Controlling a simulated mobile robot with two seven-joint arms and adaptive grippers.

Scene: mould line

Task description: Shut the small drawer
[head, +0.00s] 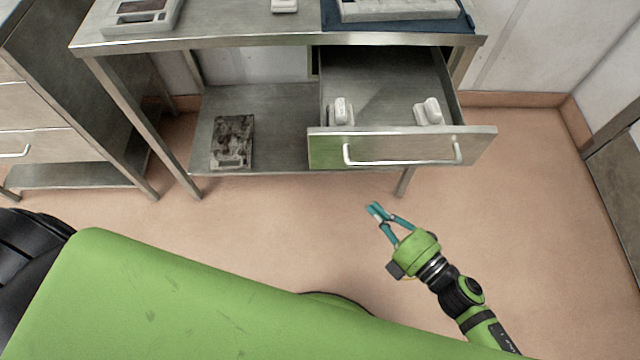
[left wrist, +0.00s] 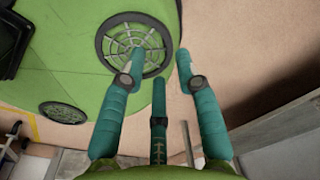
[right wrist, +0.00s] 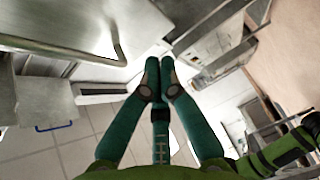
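The small drawer (head: 400,147) hangs under the right part of the metal table's top and is pulled well out. Its front carries a pale bar handle (head: 402,161). My right gripper (head: 375,209) is in front of and below the drawer front, apart from it. Its fingertips are together with nothing seen between them, as the right wrist view (right wrist: 159,68) also shows. A bent bar, seemingly the drawer handle (right wrist: 60,53), lies at upper left there. My left gripper (left wrist: 160,58) is outside the head view; its fingers are apart and empty, above a green surface with round grilles.
Two white objects (head: 341,111) (head: 430,110) are in the open drawer. The metal table (head: 270,40) bears grey trays and a blue mat (head: 400,23). A dark block (head: 232,142) lies on its lower shelf. A drawer cabinet (head: 60,110) stands left. Floor in front is clear.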

